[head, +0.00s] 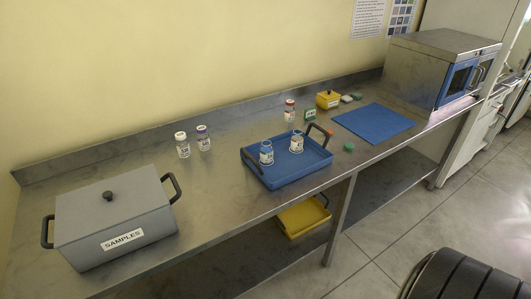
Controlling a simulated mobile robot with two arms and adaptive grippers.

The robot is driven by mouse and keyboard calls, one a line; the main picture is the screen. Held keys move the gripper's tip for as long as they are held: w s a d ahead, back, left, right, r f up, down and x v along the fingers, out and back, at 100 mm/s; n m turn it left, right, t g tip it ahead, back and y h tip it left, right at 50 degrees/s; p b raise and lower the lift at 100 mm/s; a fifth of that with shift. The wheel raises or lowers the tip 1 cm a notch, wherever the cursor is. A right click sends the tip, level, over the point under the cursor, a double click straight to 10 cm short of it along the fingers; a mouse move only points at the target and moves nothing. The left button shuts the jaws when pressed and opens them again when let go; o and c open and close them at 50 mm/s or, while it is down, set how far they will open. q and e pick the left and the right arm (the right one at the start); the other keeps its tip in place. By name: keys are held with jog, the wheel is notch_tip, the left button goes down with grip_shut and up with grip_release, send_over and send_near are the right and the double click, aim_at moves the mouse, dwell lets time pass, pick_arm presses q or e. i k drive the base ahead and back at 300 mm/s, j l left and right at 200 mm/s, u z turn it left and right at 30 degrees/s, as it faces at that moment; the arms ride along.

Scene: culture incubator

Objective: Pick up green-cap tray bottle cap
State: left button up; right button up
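A green cap (348,147) lies on the steel bench (225,212), just right of the blue tray (290,179) and near the bench's front edge. Two clear bottles with white labels stand upright in the tray, a left one (266,157) and a right one (296,146). Both appear to have no cap on. A small orange-red cap (330,132) shows by the tray's right handle; whether it touches the tray I cannot tell. Neither of my grippers is in view.
A grey SAMPLES box (110,215) stands at the left. White-capped (182,145), purple-capped (203,138) and red-capped (289,111) bottles stand behind the tray. A blue mat (374,123), yellow box (328,100) and incubator (440,68) are to the right. A yellow tray (302,218) sits below.

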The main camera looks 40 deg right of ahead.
aim_at(348, 146)
jog(key=z, duration=1.85)
jog(key=i+l+u, duration=0.2)
jog(key=i+l, duration=0.35)
jog(key=i, duration=0.1)
